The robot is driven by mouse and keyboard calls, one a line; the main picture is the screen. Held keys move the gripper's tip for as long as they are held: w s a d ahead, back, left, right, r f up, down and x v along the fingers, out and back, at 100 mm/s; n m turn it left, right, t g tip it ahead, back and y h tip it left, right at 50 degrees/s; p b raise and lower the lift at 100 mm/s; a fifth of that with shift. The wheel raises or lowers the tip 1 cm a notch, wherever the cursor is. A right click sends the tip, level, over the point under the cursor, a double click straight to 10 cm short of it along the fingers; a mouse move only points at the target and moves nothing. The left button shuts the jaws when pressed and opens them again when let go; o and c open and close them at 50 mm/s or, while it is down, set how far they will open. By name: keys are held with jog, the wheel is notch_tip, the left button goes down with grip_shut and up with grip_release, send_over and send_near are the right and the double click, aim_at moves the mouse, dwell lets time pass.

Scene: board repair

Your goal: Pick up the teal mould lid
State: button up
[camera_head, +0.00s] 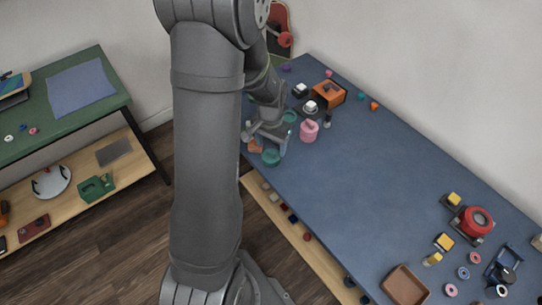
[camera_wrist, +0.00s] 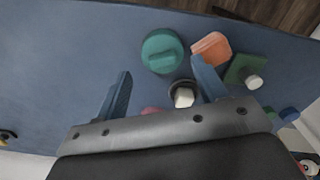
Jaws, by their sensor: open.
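The teal mould lid (camera_wrist: 162,50) is a round disc with a raised grip bar across its top. In the wrist view it lies on the blue table just ahead of my fingertips, roughly centred between them. In the head view a teal round piece (camera_head: 271,156) sits at the table's near left edge, just below my gripper (camera_head: 268,135). My gripper (camera_wrist: 161,65) is open, its two blue fingers spread, with nothing held. The right finger's tip is near the lid's right side; I cannot tell its height above the table.
An orange block (camera_wrist: 212,46) lies close right of the lid, with a green block with a white knob (camera_wrist: 243,72) beyond. A dark round piece with a white top (camera_wrist: 182,93) lies between the fingers. A pink pot (camera_head: 309,131) stands nearby. The table's middle (camera_head: 370,170) is clear.

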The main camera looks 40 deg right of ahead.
aim_at(270, 152)
jog(key=shift+f, duration=2.85)
jog(key=c, duration=0.7)
jog(key=shift+w+r, duration=0.1)
